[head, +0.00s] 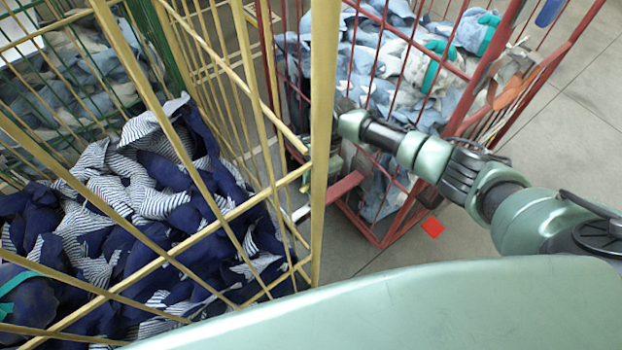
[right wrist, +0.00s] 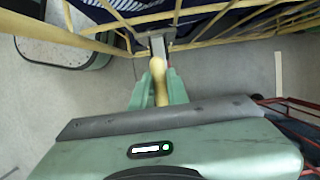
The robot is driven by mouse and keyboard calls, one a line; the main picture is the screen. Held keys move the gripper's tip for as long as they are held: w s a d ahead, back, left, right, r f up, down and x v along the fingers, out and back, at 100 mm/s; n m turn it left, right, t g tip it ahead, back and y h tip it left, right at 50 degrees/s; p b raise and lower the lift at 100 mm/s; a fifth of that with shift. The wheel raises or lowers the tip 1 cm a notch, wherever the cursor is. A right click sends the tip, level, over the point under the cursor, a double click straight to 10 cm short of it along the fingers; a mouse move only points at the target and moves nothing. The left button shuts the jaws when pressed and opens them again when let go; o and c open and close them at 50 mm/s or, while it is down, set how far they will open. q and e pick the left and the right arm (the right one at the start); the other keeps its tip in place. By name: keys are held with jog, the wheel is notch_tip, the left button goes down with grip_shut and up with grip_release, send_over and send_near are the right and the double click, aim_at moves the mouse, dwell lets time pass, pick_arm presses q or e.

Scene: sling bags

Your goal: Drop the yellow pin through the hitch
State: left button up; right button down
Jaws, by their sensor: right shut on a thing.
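The yellow pin (right wrist: 158,70) is held between the green fingers of my right gripper (right wrist: 160,92) in the right wrist view. Its rounded end points up the picture, toward a grey metal bracket (right wrist: 158,47) on the yellow cage's lower frame, which looks like the hitch. The pin's end overlaps the bracket's near edge in the picture; I cannot tell whether it is in a hole. In the head view my right arm reaches in from the right, and its hand is mostly hidden behind the yellow post. A red bar (head: 340,187) reaches toward the yellow cage there. My left gripper is not in view.
A yellow cage cart (head: 319,120) holds navy and striped bags (head: 130,215). A red cage cart (head: 400,228) with pale blue bags stands behind my right arm. A green cage is at the upper left. A red square (head: 432,227) lies on the grey floor, clear at right.

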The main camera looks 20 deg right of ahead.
jog(key=shift+f, duration=0.3)
dwell(0.6)
jog(key=shift+p, duration=0.4)
jog(key=shift+p, duration=0.55)
dwell(0.8)
jog(key=shift+f+b, duration=2.35)
jog(key=shift+f, duration=1.5)
jog(key=c, duration=1.3)
grip_release()
